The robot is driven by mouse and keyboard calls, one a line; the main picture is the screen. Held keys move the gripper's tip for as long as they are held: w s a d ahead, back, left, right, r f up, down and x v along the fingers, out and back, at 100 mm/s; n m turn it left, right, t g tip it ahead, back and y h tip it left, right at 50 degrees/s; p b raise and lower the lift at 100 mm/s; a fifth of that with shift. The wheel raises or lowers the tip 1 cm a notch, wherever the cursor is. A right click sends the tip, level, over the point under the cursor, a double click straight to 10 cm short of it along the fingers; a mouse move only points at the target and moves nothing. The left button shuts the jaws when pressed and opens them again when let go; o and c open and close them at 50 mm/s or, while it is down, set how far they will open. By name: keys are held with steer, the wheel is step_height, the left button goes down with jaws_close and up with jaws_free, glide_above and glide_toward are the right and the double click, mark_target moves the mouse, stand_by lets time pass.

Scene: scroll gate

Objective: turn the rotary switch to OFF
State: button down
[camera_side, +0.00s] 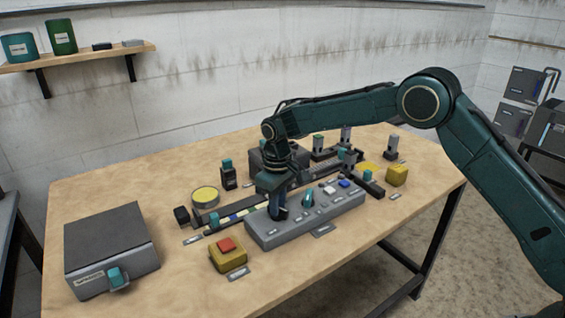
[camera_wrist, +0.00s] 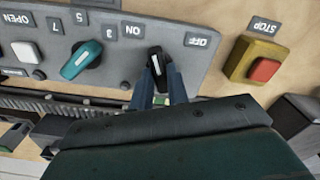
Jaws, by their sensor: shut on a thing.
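The rotary switch is a black knob with a white mark (camera_wrist: 155,60) on the grey control panel (camera_side: 262,237). In the wrist view it stands between an ON label (camera_wrist: 131,30) on its left and an OFF label (camera_wrist: 201,40) on its right. The knob lies nearly along the picture's vertical; I cannot tell which label its mark points to. My gripper (camera_wrist: 160,75) has its two blue fingers on either side of the knob, shut on it. In the side view my gripper (camera_side: 279,210) comes down on the panel's left end and largely hides the knob.
A teal knob (camera_wrist: 82,60) sits beside the switch on the same panel. A yellow box with a red button (camera_side: 228,250), labelled STOP in the wrist view, stands close to the panel's left end. A grey box (camera_side: 105,240) stands further left. Bare tabletop (camera_side: 340,265) lies in front.

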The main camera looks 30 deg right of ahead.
steer(key=m, duration=1.3)
steer(key=shift+r, duration=0.1)
steer(key=shift+m, duration=0.3)
steer(key=c, duration=1.4)
jaws_free()
steer(key=shift+o, duration=0.2)
step_height(320, 180, up, 14)
